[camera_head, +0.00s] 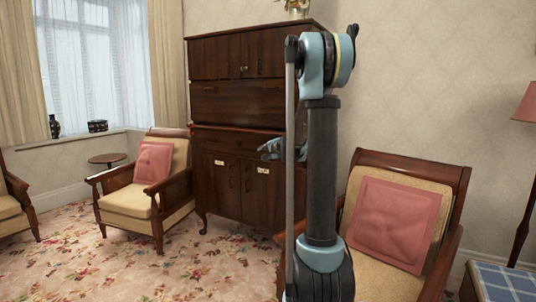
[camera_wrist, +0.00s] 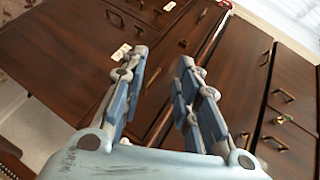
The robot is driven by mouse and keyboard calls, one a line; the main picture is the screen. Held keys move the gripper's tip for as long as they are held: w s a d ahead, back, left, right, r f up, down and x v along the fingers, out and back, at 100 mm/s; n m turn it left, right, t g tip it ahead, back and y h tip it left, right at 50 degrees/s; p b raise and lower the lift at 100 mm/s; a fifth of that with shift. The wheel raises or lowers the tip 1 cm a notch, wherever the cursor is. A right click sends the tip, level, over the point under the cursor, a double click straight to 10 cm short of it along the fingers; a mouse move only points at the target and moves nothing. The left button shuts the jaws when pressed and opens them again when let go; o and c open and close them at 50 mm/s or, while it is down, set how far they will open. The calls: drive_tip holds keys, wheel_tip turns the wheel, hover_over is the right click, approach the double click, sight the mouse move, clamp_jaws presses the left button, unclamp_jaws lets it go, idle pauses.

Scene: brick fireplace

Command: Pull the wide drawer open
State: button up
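A tall dark wooden cabinet (camera_head: 235,106) stands against the wall. Its wide drawer (camera_head: 222,140) is a low, broad front between the fall panel above and the paired doors below, and looks shut. The drawer also shows in the wrist view (camera_wrist: 193,33), with a small dark knob (camera_wrist: 183,43) beyond the fingertips. My gripper (camera_head: 264,150) is in front of the cabinet's right part, near the drawer's height; my arm hides the cabinet's right edge. In the wrist view my gripper (camera_wrist: 162,58) has its fingers spread apart, with nothing between them.
Lower doors (camera_head: 240,186) carry white tags and pull handles. An armchair (camera_head: 150,185) with a pink cushion stands left of the cabinet, and another armchair (camera_head: 400,215) is close at right. Open floral carpet (camera_head: 200,260) lies in front.

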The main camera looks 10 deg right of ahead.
drive_tip(key=w+d+f+m+t+h, duration=0.1)
drive_tip(key=w+d+f+m+t, duration=0.15)
drive_tip(key=w, duration=0.45)
drive_tip(key=w+d+f+m+t+h, duration=0.15)
drive_tip(key=w+d+m, duration=0.25)
drive_tip(key=w, duration=0.4)
drive_tip(key=w+a+f, duration=0.1)
drive_tip(key=w, duration=0.7)
drive_tip(key=w+a+f, duration=0.1)
drive_tip(key=w, duration=0.7)
drive_tip(key=shift+w+a+f+g, duration=0.25)
drive_tip(key=shift+w+f+g, duration=0.05)
drive_tip(key=shift+f, duration=0.05)
drive_tip(key=shift+c, duration=0.3)
